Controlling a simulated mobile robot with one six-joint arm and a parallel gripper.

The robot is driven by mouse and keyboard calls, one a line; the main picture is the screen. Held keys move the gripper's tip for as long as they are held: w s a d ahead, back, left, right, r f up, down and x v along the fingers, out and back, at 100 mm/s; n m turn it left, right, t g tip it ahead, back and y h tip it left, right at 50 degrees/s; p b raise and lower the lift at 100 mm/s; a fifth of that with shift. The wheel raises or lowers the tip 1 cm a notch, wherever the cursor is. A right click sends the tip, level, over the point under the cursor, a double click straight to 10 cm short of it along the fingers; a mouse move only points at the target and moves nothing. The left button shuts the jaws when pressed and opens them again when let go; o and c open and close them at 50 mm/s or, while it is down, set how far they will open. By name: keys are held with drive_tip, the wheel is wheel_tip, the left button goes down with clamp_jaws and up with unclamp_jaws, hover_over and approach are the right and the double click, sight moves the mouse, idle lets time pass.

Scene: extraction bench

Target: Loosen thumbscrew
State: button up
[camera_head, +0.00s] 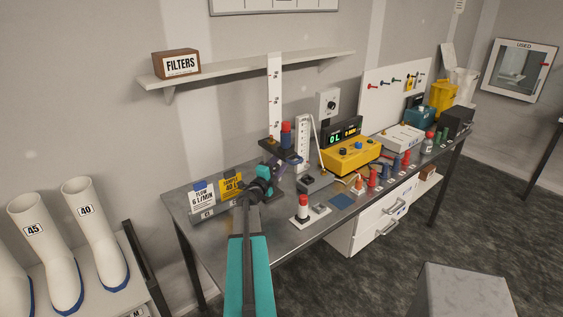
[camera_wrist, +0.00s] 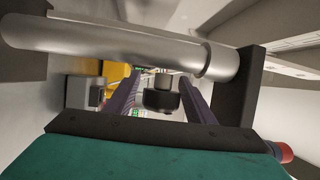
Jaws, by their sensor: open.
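The thumbscrew (camera_wrist: 161,102) shows in the wrist view as a short black knob on a paler metal stem. It sits between the two dark purple fingers of my gripper (camera_wrist: 160,82), with a visible gap on each side. The fingers are open and hold nothing. In the head view my gripper (camera_head: 274,163) is at the upright stand with a white scale (camera_head: 275,95), just below its dark carriage (camera_head: 280,149). The thumbscrew cannot be made out in the head view.
A metal cylinder (camera_wrist: 110,50) crosses the wrist view close by. A red and blue piece (camera_head: 286,134) stands on the carriage. The yellow control box (camera_head: 350,158) is to the right. Two signs, white (camera_head: 202,196) and yellow (camera_head: 231,186), stand left on the bench.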

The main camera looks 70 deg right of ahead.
drive_tip(key=shift+c, duration=0.2)
drive_tip(key=c, duration=1)
drive_tip(key=shift+f+b, duration=0.15)
drive_tip(key=shift+b, duration=0.5)
drive_tip(key=b, duration=0.3)
drive_tip(key=shift+h, duration=0.4)
drive_tip(key=n+h+b, duration=0.1)
drive_tip(key=b, duration=0.5)
drive_tip(key=r+n+h+b, duration=0.1)
drive_tip(key=h+b, duration=0.1)
drive_tip(key=b, duration=0.4)
drive_tip(key=shift+w+a+r, duration=0.1)
drive_tip(key=shift+a+r, duration=0.05)
drive_tip(key=shift+a, duration=0.05)
drive_tip(key=shift+r+n+t+b, duration=0.2)
drive_tip(key=shift+n+t+b, duration=0.1)
drive_tip(key=shift+b, duration=0.25)
drive_tip(key=o, duration=1)
